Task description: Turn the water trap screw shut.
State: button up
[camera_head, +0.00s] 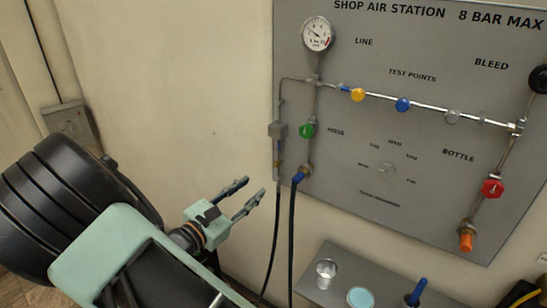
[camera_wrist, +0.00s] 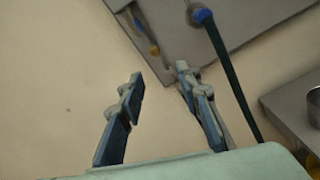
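The likely water trap is a small grey block (camera_head: 278,130) on the left edge of the grey panel. A small brass-coloured piece, which I take for its screw (camera_head: 279,166), sits below it. In the wrist view this brass piece (camera_wrist: 155,50) shows beyond my fingers, near the panel's lower corner. Whether the screw is open or shut I cannot tell. My gripper (camera_head: 249,190) is open and empty, left of and below the screw, apart from it.
A blue-ended hose (camera_head: 297,180) hangs right of the screw, with a dark line (camera_head: 276,225) beside it. The panel (camera_head: 350,170) carries a gauge (camera_head: 318,34), a green knob (camera_head: 307,130) and several other knobs. A grey shelf (camera_head: 335,250) holds cups below.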

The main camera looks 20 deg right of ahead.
aim_at(274, 166)
jog(key=shift+n, duration=0.3)
jog(key=x, duration=0.7)
jog(key=p+x, duration=0.1)
jog(key=x, duration=0.2)
jog(key=shift+w+d+r, duration=0.15)
jog(key=shift+w+r, duration=0.1)
jog(key=shift+w, duration=0.25)
jog(key=shift+c, duration=0.3)
grip_shut()
